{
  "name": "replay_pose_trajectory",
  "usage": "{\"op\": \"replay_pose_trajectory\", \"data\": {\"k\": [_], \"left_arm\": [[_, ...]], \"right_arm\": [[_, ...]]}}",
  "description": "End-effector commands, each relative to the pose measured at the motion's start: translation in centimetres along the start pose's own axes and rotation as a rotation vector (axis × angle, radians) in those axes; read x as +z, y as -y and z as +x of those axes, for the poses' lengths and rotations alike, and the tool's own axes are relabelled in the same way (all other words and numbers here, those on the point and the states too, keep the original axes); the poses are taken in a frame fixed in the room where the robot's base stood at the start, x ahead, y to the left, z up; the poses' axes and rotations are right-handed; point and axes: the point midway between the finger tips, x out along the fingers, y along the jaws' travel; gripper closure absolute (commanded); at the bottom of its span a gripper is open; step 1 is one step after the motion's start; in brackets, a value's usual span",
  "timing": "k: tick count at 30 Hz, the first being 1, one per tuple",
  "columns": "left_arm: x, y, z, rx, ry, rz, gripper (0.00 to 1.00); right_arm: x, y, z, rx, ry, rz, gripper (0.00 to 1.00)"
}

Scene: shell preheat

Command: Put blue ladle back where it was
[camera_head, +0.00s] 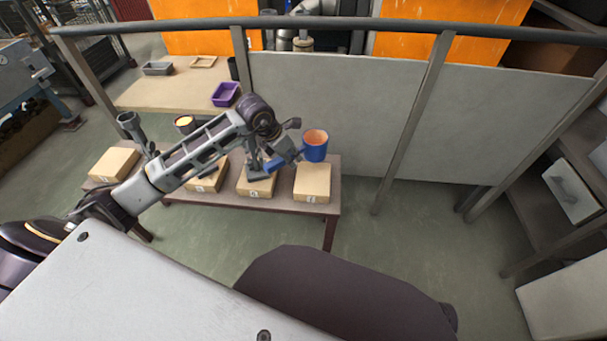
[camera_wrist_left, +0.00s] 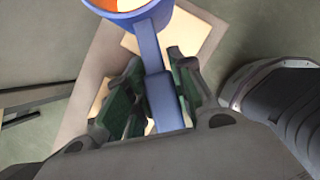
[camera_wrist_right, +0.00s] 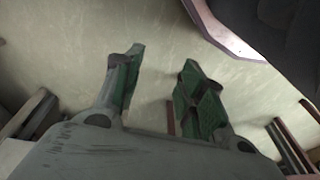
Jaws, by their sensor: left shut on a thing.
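The blue ladle has a round cup (camera_head: 315,152) with an orange inside and a straight blue handle (camera_wrist_left: 148,45). In the head view its cup is over the rightmost numbered wooden block (camera_head: 312,182) on the low brown table. My left gripper (camera_head: 287,160) is shut on the ladle's handle, with the green-padded fingers on both sides of it in the left wrist view (camera_wrist_left: 157,88). The ladle seems held above the blocks; the exact height is hard to tell. My right gripper (camera_wrist_right: 160,80) is open and empty over bare floor, outside the head view.
More numbered wooden blocks (camera_head: 115,164) stand along the low table (camera_head: 325,208). A dark pot with yellow contents (camera_head: 185,122) is behind my left arm. A rear table (camera_head: 150,96) carries a purple bin (camera_head: 226,94) and a grey bin (camera_head: 157,68). A railing (camera_head: 408,125) with grey panels stands behind.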

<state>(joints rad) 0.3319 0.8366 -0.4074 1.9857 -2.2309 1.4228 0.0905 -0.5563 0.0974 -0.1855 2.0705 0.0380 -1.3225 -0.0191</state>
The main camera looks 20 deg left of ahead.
Motion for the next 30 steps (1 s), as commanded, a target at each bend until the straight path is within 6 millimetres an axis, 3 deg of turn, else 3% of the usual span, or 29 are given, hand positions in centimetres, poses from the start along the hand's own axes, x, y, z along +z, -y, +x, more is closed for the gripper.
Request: {"op": "replay_pose_trajectory", "data": {"k": [10,23,30], "left_arm": [[-1.6,0.0,3.6,-0.002,0.002,-0.001,1.0],[-1.8,-0.1,4.0,0.0,0.002,0.0,1.0],[-2.6,-0.1,5.7,-0.001,0.001,-0.002,1.0]], "right_arm": [[-0.6,0.2,-0.7,-0.005,-0.023,-0.001,0.6],[-0.6,0.3,-1.2,-0.006,-0.027,-0.002,0.6],[0.0,0.4,-0.8,-0.009,-0.016,-0.001,0.6]]}}
